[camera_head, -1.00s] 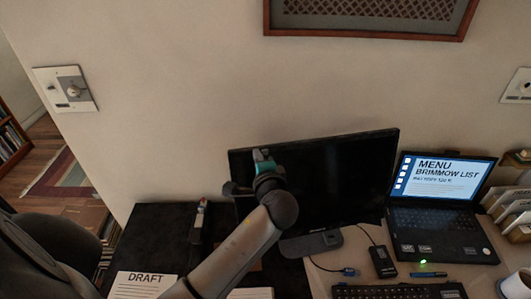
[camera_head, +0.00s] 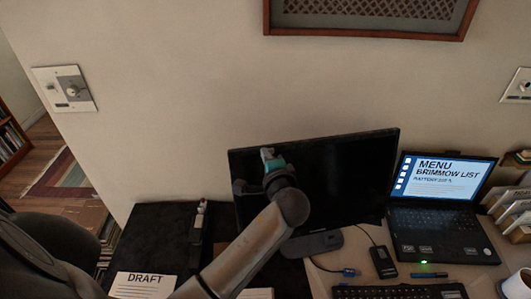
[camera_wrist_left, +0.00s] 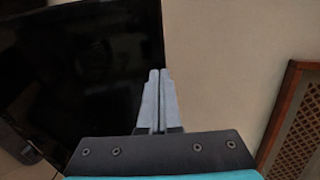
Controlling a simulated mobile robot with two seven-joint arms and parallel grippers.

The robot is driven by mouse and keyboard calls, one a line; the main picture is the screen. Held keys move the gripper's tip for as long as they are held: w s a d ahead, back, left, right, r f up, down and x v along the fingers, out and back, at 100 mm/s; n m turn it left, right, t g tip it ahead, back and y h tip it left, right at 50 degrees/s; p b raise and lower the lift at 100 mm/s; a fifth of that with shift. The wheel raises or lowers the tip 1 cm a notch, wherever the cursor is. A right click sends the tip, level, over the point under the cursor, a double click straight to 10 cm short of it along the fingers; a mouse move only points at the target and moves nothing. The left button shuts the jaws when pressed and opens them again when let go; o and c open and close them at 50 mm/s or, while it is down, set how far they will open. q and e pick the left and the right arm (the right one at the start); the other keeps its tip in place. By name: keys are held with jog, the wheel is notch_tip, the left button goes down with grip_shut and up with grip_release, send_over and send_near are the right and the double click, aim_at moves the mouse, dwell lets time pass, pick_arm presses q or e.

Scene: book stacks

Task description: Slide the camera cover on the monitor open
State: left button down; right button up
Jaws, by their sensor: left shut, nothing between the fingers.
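The black monitor (camera_head: 345,185) stands on the desk against the wall, its screen dark. It also shows in the left wrist view (camera_wrist_left: 85,75), filling the left side. My left gripper (camera_head: 268,156) is in front of the monitor's upper left part, close to its top edge. In the left wrist view its two grey fingers (camera_wrist_left: 158,98) are together with nothing between them, pointing along the monitor's edge, partly over the screen and partly over the wall. I cannot make out the camera cover; it is too small or hidden. My right gripper is not in view.
A laptop (camera_head: 437,205) showing a menu list stands right of the monitor. A keyboard (camera_head: 400,291) and a small black device (camera_head: 382,262) lie in front. A paper marked DRAFT (camera_head: 142,285) lies at the left. A framed picture (camera_head: 370,36) hangs above.

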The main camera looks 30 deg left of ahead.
pick_arm(q)
jog(key=shift+w+d, duration=0.1)
jog(key=shift+d, duration=0.1)
jog(key=p+v, duration=0.3)
jog(key=v, duration=0.4)
jog(key=shift+s+a+p, duration=0.35)
jog(key=shift+s+a, duration=0.05)
jog(key=shift+f, duration=0.15)
dwell(0.4)
